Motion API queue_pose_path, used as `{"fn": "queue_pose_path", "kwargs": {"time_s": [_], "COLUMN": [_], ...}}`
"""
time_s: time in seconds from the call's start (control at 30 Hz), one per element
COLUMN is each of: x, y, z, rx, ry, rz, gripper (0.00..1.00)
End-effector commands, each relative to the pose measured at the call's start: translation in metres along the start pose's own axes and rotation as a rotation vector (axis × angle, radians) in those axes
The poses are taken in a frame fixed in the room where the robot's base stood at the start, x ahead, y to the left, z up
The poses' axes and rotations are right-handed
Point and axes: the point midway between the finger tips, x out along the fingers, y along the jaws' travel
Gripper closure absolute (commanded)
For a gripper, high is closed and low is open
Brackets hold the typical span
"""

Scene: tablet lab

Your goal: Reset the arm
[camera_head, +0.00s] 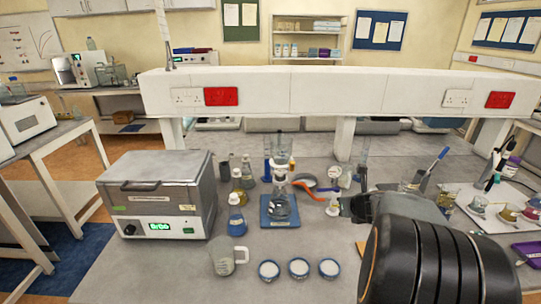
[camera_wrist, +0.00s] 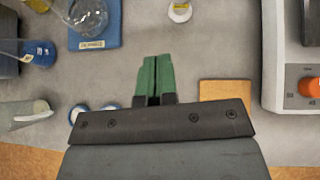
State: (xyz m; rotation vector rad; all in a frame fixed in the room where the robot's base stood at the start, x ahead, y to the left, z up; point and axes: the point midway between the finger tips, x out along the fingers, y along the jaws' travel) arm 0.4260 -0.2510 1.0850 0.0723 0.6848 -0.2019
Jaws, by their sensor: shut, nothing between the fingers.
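My arm enters at the lower right of the head view, a black ribbed link over the right part of the bench. My gripper shows in the wrist view (camera_wrist: 152,62). Its two green fingers are together with nothing between them, above the bare grey bench. In the head view its fingertips are not clearly visible. The arm hides part of the bench behind and below it.
A grey box with a green display (camera_head: 158,195) stands at the left. A blue-based stand with a flask (camera_head: 281,222), a beaker (camera_head: 224,257) and white-filled dishes (camera_head: 299,268) are mid-bench. A white shelf (camera_head: 330,90) spans the back. A brown square (camera_wrist: 226,91) lies right of the fingers.

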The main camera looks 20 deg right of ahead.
Motion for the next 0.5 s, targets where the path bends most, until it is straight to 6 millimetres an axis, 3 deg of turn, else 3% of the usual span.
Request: {"fn": "queue_pose_path", "kwargs": {"time_s": [0.17, 0.27, 0.37, 0.5], "x": [0.0, 0.0, -0.003, -0.026], "y": [0.001, 0.007, 0.021, 0.074], "z": [0.0, -0.005, -0.027, -0.055], "rx": [-0.063, -0.256, -0.623, -1.38], "ry": [0.0, 0.018, 0.075, 0.105], "rz": [0.005, 0.042, 0.135, 0.381], "gripper": [1.0, 1.0, 1.0, 1.0]}}
